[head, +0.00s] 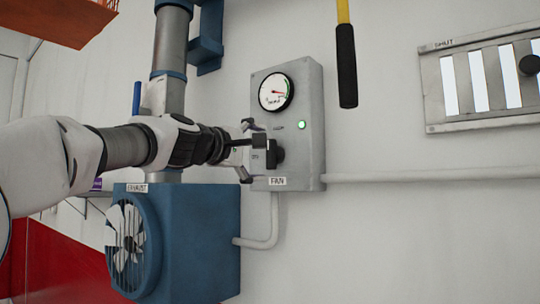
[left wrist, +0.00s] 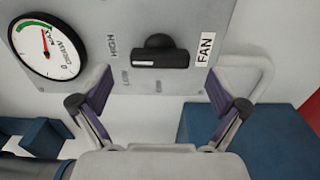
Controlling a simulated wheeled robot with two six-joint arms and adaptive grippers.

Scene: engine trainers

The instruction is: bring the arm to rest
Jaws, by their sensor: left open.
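My left gripper (head: 254,151) reaches in from the left to the grey fan panel (head: 312,100). In the left wrist view its two fingers (left wrist: 160,93) are spread apart with nothing between their tips. The black fan knob (left wrist: 160,52) lies just ahead of the fingers, beside the FAN label, with its pointer bar across the picture. In the head view the knob (head: 277,154) is partly hidden by the gripper. I cannot tell whether a finger touches the panel. My right gripper is out of view.
A round gauge (head: 276,91) and a lit green lamp (head: 301,125) are on the panel. A blue exhaust fan box (head: 195,235) stands below my arm. A yellow-and-black handle (head: 346,65) hangs at right. A slatted vent (head: 478,82) is farther right.

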